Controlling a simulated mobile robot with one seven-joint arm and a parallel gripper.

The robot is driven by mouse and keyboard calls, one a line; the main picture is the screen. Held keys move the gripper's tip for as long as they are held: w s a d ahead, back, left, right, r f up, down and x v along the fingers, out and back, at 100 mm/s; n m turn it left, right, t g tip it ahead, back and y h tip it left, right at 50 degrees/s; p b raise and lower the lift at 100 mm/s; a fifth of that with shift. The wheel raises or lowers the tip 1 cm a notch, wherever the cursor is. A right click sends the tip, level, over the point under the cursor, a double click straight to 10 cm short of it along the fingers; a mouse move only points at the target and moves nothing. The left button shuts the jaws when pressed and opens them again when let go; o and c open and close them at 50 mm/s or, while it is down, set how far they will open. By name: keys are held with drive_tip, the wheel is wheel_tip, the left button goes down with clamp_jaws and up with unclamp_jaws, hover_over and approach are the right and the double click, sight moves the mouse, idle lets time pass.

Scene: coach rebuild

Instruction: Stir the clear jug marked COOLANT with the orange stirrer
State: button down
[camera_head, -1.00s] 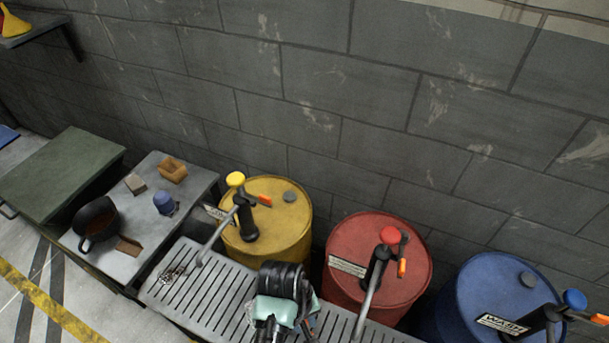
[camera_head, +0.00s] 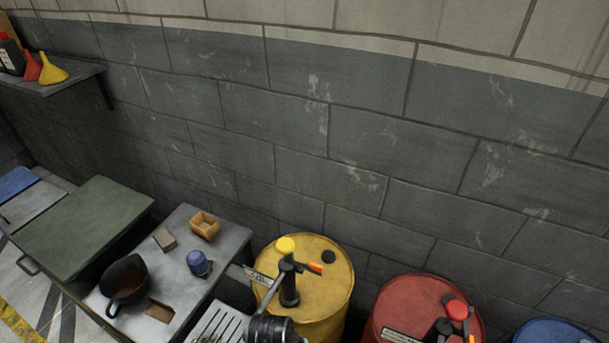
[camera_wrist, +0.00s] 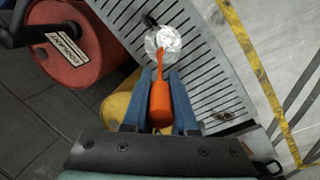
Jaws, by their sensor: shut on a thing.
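In the wrist view, my gripper (camera_wrist: 159,75) has its two blue fingers closed around the orange stirrer (camera_wrist: 160,104). The stirrer's thick handle lies between the fingers, and its thin shaft runs up the picture toward the clear jug (camera_wrist: 172,39). The far end of the stirrer overlaps the jug's round outline; I cannot tell whether it is inside. The jug stands on a slotted metal grate, and no marking on it can be read. Jug, stirrer and gripper fingers are outside the head view.
The red drum (camera_wrist: 88,60) beside the grate has a COOLANT label. The head view shows a yellow drum (camera_head: 335,285), a blue drum (camera_head: 550,334) and pumps. Left of them, a grey table (camera_head: 228,236) holds a dark pot (camera_head: 124,279), a blue cup (camera_head: 199,264) and small blocks.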

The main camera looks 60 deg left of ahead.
wheel_tip(320, 180, down, 16)
drive_tip(key=b, duration=1.1)
drive_tip(key=shift+w+b, duration=0.25)
drive_tip(key=shift+b, duration=0.05)
drive_tip(key=shift+d+f, duration=0.1)
drive_tip(key=shift+d, duration=0.05)
idle(0.3)
drive_tip(key=shift+s, duration=0.1)
